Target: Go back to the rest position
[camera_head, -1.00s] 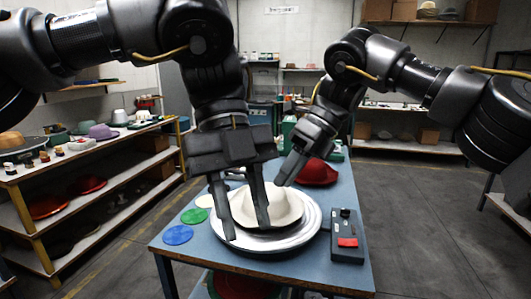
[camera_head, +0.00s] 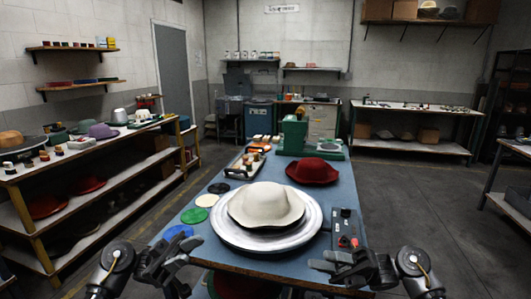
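A cream hat (camera_head: 266,204) lies brim down on the round white plate (camera_head: 228,228) of the blue table. My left gripper (camera_head: 192,250) is at the table's front left corner, low in the picture, clear of the hat. It appears open and empty. My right gripper (camera_head: 318,260) is at the front right, near the control box, and also appears open and empty. Neither gripper touches the hat.
The dark control box (camera_head: 346,222) stands right of the plate, its lower part close to my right gripper. A red hat (camera_head: 313,171), a green press (camera_head: 294,137) and a tray (camera_head: 245,172) are behind. Coloured discs (camera_head: 193,215) lie left. A hat shelf (camera_head: 90,147) stands further left.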

